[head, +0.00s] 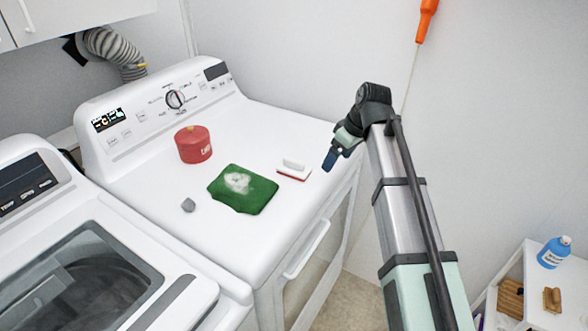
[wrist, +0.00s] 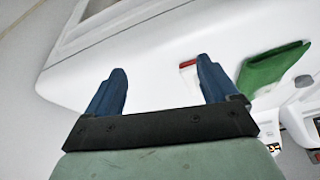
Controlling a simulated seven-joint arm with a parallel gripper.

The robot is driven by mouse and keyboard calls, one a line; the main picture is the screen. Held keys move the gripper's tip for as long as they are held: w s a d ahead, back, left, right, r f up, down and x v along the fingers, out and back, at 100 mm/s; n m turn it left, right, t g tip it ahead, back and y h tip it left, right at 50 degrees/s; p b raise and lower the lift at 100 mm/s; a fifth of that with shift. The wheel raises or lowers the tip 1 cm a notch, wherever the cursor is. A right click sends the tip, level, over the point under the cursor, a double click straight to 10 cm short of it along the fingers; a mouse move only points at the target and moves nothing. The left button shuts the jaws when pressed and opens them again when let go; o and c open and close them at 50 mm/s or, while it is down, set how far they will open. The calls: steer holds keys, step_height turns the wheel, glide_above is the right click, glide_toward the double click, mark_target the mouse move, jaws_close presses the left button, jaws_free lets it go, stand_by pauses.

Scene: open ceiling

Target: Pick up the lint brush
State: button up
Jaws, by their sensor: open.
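The lint brush (head: 294,169), with a white handle and a red base, lies on top of the white dryer (head: 270,130), near its right front edge. In the wrist view part of the lint brush (wrist: 187,65) shows just left of the right finger, which hides the rest. My gripper (head: 329,163) is to the right of the brush in the head view, near the dryer's right edge, and does not touch it.
A green cloth (head: 258,191) with a white patch lies left of the brush. A red canister (head: 193,144) and a small grey lump (head: 188,205) are further left. A washer (head: 190,322) stands beside the dryer. A white shelf (head: 532,275) holds a blue bottle (head: 553,253).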

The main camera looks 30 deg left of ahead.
mark_target(295, 160)
steer(key=s+a+r+n, duration=0.3)
steer(key=s+a+r, duration=0.1)
steer(key=a+r, duration=0.35)
steer(key=shift+g, duration=0.3)
steer(key=x, duration=1.2)
steer(key=shift+a+f, duration=0.1)
steer(key=shift+f, duration=0.1)
steer(key=shift+y, duration=0.3)
steer(key=c, duration=1.2)
steer(key=shift+o, duration=0.2)
steer(key=shift+r, duration=0.1)
step_height(295, 160, up, 10)
steer(key=shift+f, duration=0.1)
